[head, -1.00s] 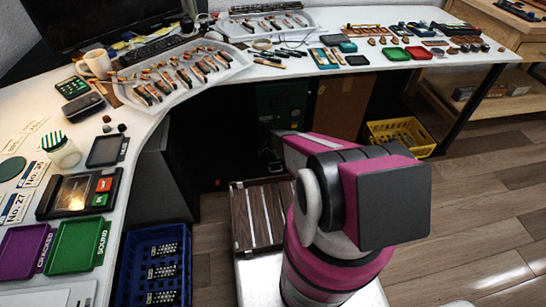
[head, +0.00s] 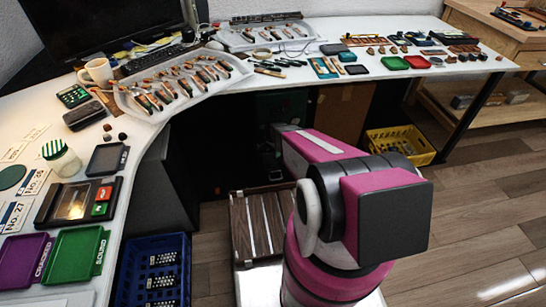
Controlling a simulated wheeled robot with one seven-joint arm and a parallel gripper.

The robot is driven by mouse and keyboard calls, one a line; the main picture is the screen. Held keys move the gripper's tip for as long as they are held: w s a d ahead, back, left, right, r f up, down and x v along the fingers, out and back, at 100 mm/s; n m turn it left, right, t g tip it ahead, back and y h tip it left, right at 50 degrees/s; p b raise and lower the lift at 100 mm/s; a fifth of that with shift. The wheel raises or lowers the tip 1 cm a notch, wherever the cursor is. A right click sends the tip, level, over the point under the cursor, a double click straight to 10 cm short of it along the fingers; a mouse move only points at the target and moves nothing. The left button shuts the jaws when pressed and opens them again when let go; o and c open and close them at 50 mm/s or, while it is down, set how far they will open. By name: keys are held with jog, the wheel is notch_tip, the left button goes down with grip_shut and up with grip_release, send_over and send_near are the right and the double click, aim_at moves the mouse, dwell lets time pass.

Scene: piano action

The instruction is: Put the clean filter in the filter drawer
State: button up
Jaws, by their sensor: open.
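My pink and black arm reaches forward into the dark space under the desk. My gripper (head: 269,157) is at its far end, small and dim, near the dark green cabinet front (head: 282,104); it is open, but its fingers are hard to make out. I cannot make out a clean filter in this view. I cannot pick out a filter drawer either; the area around my gripper is in deep shadow and partly behind my arm.
The white desk (head: 150,135) curves around with tool trays and small parts on it. A slatted wooden crate (head: 262,228) sits beside my arm's base. A blue crate (head: 128,283) is at lower left, a yellow basket (head: 425,157) at right. Wooden floor (head: 470,230) at right is free.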

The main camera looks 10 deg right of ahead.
jog(key=s+r+n, duration=0.5)
jog(key=s+r, duration=0.5)
jog(key=r, duration=0.5)
jog(key=s+r+n, duration=0.6)
jog(key=s+r, duration=0.5)
jog(key=r, duration=0.5)
jog(key=shift+s+r, duration=0.15)
jog(key=shift+r, duration=0.1)
